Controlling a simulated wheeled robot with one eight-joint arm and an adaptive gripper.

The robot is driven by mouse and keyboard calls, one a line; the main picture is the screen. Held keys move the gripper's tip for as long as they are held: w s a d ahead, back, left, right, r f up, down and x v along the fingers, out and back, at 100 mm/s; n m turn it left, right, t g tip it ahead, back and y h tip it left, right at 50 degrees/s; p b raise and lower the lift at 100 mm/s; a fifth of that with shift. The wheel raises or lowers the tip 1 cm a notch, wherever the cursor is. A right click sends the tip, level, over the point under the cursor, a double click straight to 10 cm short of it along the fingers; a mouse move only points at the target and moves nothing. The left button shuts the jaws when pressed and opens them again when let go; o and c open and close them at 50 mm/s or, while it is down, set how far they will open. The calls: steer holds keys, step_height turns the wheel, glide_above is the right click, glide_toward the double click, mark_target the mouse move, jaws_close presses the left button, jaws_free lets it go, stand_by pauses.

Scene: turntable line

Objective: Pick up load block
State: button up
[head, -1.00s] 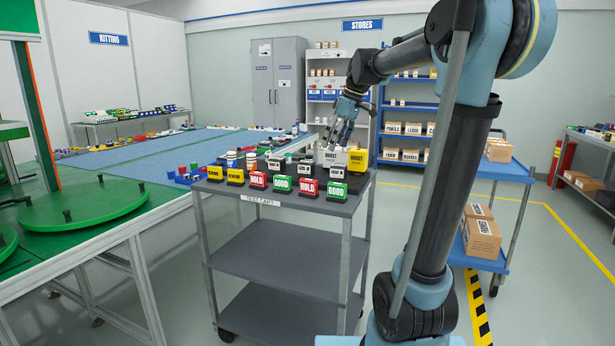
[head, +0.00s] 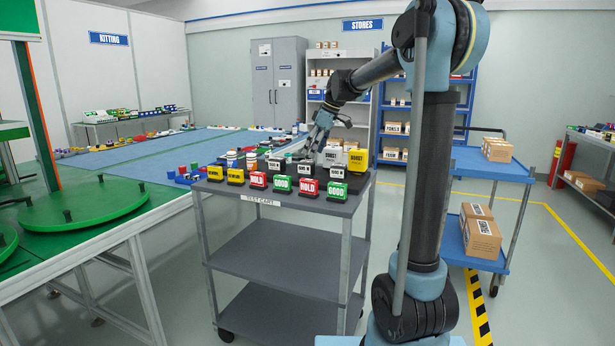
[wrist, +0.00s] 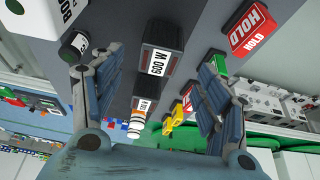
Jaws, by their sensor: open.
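A dark block with a white label reading "500 W" (wrist: 163,45) stands between and beyond my fingertips in the wrist view. I take it for the load block, though no "load" wording is readable. A smaller dark block with a white label (wrist: 147,103) sits below it in that picture. My gripper (wrist: 148,72) is open and empty, one finger on each side. In the head view my gripper (head: 318,132) hangs above the back right of the test cart (head: 262,200), over dark labelled blocks (head: 306,170). It is apart from them.
Red HOLD blocks (head: 308,189), a green GOOD block (head: 337,192) and yellow blocks (head: 235,175) line the cart's front. The cart's lower shelves are empty.

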mark_target(309, 162)
steer(key=shift+x, duration=4.3)
steer(key=shift+d, duration=0.1)
steer(key=shift+c, duration=0.3)
steer(key=c, duration=1.5)
steer(key=shift+r, duration=0.15)
